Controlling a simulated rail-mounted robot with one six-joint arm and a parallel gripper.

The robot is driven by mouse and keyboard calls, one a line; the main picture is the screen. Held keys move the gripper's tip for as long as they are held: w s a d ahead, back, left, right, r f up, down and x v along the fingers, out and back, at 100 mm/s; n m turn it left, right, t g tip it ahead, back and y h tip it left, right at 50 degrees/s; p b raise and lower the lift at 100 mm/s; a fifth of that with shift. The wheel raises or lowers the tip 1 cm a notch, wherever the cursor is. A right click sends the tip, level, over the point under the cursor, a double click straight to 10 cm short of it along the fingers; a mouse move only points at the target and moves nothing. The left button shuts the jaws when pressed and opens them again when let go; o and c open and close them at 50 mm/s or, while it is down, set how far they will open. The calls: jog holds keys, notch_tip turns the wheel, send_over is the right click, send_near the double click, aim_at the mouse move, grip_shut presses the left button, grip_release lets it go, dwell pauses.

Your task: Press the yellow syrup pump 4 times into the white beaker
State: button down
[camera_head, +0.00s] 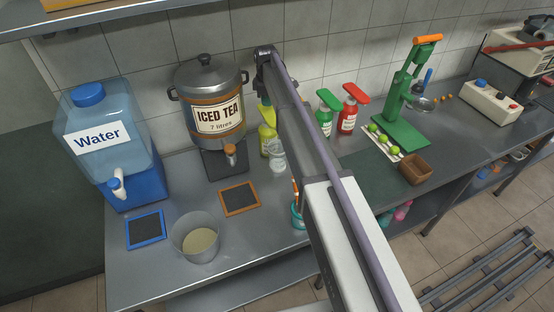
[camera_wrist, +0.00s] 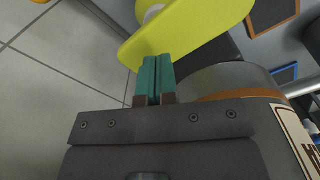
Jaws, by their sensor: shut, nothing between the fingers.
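The yellow syrup pump (camera_head: 268,139) stands on the counter right of the iced tea urn, partly hidden by my arm. In the wrist view its yellow head (camera_wrist: 195,32) fills the top middle. The white beaker (camera_head: 278,158), pale and see-through, stands just in front of the pump. My gripper (camera_wrist: 157,60) is shut and empty, its teal fingertips at the edge of the yellow head in the picture. I cannot tell whether they touch it. In the head view my arm hides the gripper.
The iced tea urn (camera_head: 209,100) stands close left of the pump and shows beside the gripper in the wrist view (camera_wrist: 225,80). Green (camera_head: 325,118) and red (camera_head: 348,115) pump bottles stand to the right. A metal bucket (camera_head: 181,237) is at the front left.

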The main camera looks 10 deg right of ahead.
aim_at(267, 110)
jog(key=shift+f, duration=0.15)
dwell(0.5)
jog(key=shift+f+b, duration=2.35)
jog(key=shift+b, duration=0.2)
jog(key=shift+r, duration=0.1)
jog(key=shift+r+p, duration=2.4)
jog(key=shift+p, duration=0.15)
jog(key=shift+f, duration=0.1)
jog(key=shift+f+b, duration=2.4)
jog(key=shift+b, duration=0.15)
notch_tip(267, 110, up, 5)
jog(key=p, duration=0.5)
jog(key=shift+f, duration=0.15)
